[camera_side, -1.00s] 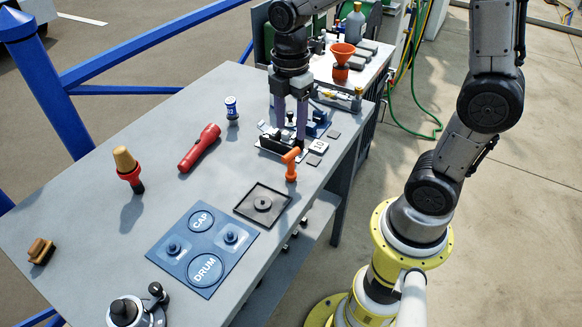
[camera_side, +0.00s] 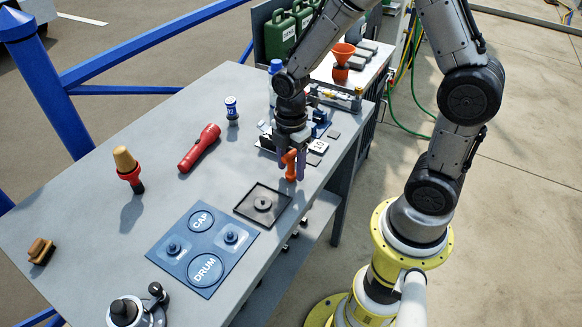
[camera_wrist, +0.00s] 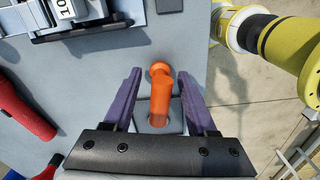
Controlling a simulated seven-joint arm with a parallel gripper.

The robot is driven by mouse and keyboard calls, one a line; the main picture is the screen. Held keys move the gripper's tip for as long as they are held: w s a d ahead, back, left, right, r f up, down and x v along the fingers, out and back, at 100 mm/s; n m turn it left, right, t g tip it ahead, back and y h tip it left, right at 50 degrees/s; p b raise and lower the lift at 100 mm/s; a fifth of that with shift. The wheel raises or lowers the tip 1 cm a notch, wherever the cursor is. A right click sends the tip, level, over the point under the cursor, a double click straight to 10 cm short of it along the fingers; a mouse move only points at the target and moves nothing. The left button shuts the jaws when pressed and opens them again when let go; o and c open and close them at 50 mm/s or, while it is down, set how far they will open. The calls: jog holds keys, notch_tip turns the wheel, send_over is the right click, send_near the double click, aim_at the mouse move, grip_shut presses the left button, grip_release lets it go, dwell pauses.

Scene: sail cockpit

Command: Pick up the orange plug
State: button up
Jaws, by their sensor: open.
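The orange plug (camera_side: 289,158) stands near the right edge of the grey workbench in the side view, with a handle-like top. In the wrist view the orange plug (camera_wrist: 161,92) lies between the two purple fingers, with a gap on each side. My gripper (camera_side: 291,172) is open and above or around the plug in the side view. It also shows open in the wrist view (camera_wrist: 158,95). The fingers do not appear to touch the plug. A grey square (camera_wrist: 144,108) shows under the plug in the wrist view.
A black square tray (camera_side: 242,207) with a round part sits left of the gripper. A blue mat (camera_side: 224,265) marked CAP and DRUM lies farther left. A red flashlight (camera_side: 199,148) and a device with blocks (camera_side: 318,146) are nearby. The bench's right edge is close.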

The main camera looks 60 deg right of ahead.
grip_shut()
dwell(0.3)
